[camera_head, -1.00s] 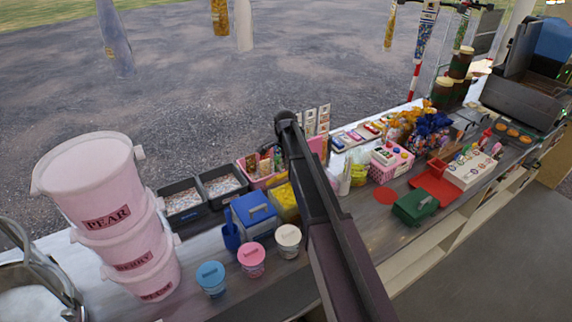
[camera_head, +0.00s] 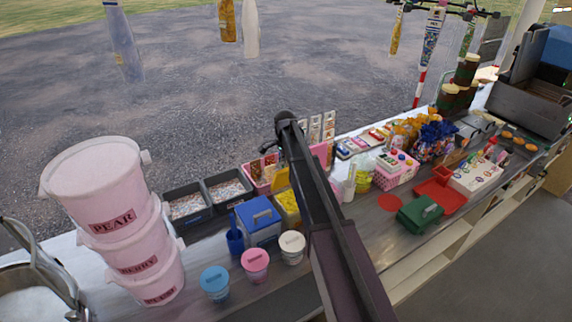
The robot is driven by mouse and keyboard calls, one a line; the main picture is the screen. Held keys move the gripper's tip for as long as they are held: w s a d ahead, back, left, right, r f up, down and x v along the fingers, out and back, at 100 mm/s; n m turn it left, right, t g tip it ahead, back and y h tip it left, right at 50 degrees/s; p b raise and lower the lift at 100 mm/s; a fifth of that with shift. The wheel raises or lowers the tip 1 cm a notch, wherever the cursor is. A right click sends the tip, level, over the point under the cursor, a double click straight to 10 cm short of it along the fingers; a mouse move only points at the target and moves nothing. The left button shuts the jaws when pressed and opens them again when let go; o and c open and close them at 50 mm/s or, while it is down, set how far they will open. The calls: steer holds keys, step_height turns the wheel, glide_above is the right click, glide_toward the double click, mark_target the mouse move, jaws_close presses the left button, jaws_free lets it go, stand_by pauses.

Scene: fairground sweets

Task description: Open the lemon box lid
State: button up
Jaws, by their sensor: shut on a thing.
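The yellow lemon box (camera_head: 289,216) stands on the counter, right of a blue box (camera_head: 258,218). Its yellow lid (camera_head: 281,179) is tilted up at the back, and yellow contents (camera_head: 287,200) show below it. My dark arm crosses just right of the box and covers its right side. My gripper is hidden behind the arm, so its hold on the lid cannot be seen.
Pink, blue and cream tubs (camera_head: 255,266) stand in front of the boxes. Black trays (camera_head: 228,187) lie behind left, and stacked pink buckets (camera_head: 112,222) stand at far left. A green box (camera_head: 419,214) and red tray (camera_head: 441,195) are to the right.

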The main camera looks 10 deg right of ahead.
steer(key=shift+w+a+f, duration=0.1)
steer(key=shift+w+a, duration=0.2)
steer(key=shift+w, duration=0.35)
steer(key=shift+w+a+f, duration=0.1)
steer(key=shift+w+a, duration=0.15)
steer(key=shift+w, duration=0.4)
jaws_close()
steer(key=shift+w+a+f+b, duration=0.2)
steer(key=shift+w+b, duration=0.05)
steer(key=shift+w, duration=0.25)
steer(key=shift+w+a+f+b, duration=0.15)
steer(key=shift+w+a+b, duration=0.1)
steer(key=shift+w, duration=0.3)
steer(key=shift+w+a+f+b, duration=0.2)
steer(key=shift+w, duration=0.3)
steer(key=o, duration=0.7)
jaws_free()
steer(key=shift+o, duration=0.2)
step_height(320, 180, up, 13)
steer(key=p, duration=1.3)
